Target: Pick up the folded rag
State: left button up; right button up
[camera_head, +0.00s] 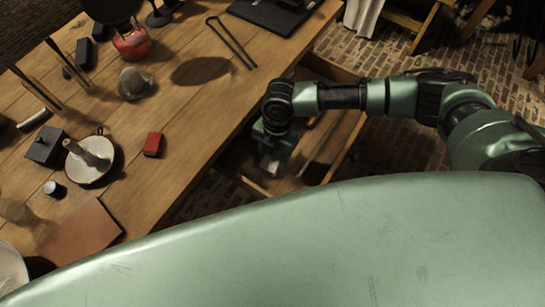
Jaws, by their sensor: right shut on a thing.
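My right gripper (270,158) points down into an open wooden drawer (313,165) at the table's right side. It is shut on a small pale grey piece, which looks like the folded rag (268,164); the gripper covers most of it. Whether the rag still touches the drawer floor cannot be told. My left gripper is not in view.
The wooden table (185,105) carries a red block (153,144), a white plate with a candle (89,160), a dark box (45,146) and a red lantern (131,42). A pale cloth (362,15) hangs at the top. Brick floor lies right of the drawer.

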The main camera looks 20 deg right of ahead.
aim_at(272, 159)
notch_tip(272, 159, up, 20)
jog(key=shift+p, duration=0.35)
jog(key=shift+f, duration=0.1)
